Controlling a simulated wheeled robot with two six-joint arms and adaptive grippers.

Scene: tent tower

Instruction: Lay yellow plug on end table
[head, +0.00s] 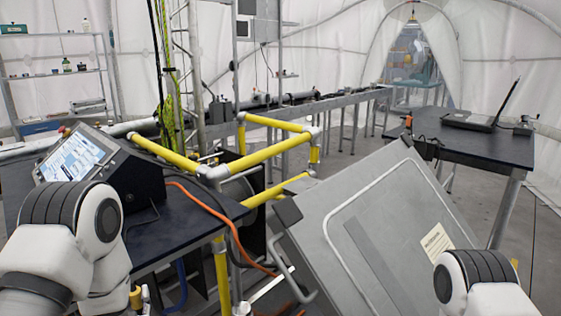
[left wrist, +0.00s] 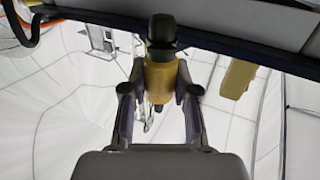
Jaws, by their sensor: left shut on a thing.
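The yellow plug (left wrist: 160,82), with a black cap, is held between the two fingers of my left gripper (left wrist: 160,92) in the left wrist view. In the head view a small yellow part of the plug (head: 136,297) shows low at the left, beside my left arm. It is below the front edge of the dark table (head: 195,222) with the console. A second dark table (head: 465,143) stands at the right with a laptop on it. I cannot tell which one is the end table. My right arm shows at the bottom right, but its gripper is out of view.
A tilted console (head: 75,160) with a lit screen takes up much of the left table. An orange cable (head: 230,228) hangs over its edge. Yellow railing (head: 265,153) stands behind. A large grey case lid (head: 375,230) fills the middle right, between the tables.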

